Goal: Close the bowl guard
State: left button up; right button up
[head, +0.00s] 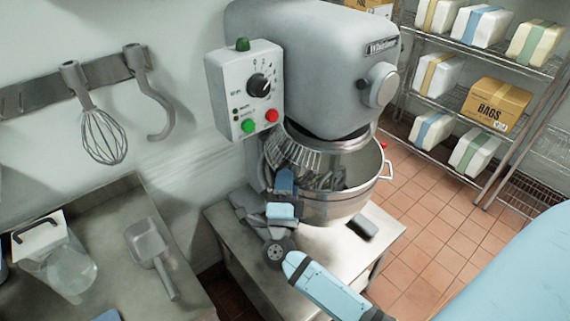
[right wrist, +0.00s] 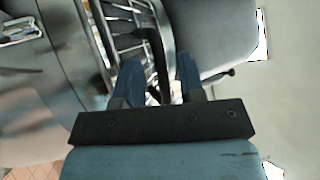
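The bowl guard (head: 290,152) is a grey wire cage at the left front of the mixer's steel bowl (head: 335,207). It is swung to the left side, and the bowl's front and right are uncovered. In the right wrist view, the guard's bars (right wrist: 128,27) show just ahead of the fingers. My right gripper (head: 284,182) is at the guard's lower edge. Its blue fingers (right wrist: 158,78) stand apart, with a thin dark bar running between them; contact with it cannot be told. My left gripper is not in view.
The mixer head (head: 310,70) with its control box (head: 245,90) overhangs the bowl. The mixer stands on a steel table (head: 240,245). A counter at left holds a scoop (head: 148,245) and a clear container (head: 68,268). A whisk (head: 102,135) hangs on the wall. Shelves stand at right.

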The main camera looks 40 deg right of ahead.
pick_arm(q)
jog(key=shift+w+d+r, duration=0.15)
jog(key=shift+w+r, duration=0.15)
pick_arm(e)
jog(key=shift+w+d+r, duration=0.2)
jog(key=shift+d+r, duration=0.05)
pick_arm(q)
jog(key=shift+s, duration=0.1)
pick_arm(e)
grip_shut()
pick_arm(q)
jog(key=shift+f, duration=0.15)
pick_arm(e)
jog(key=shift+s, duration=0.15)
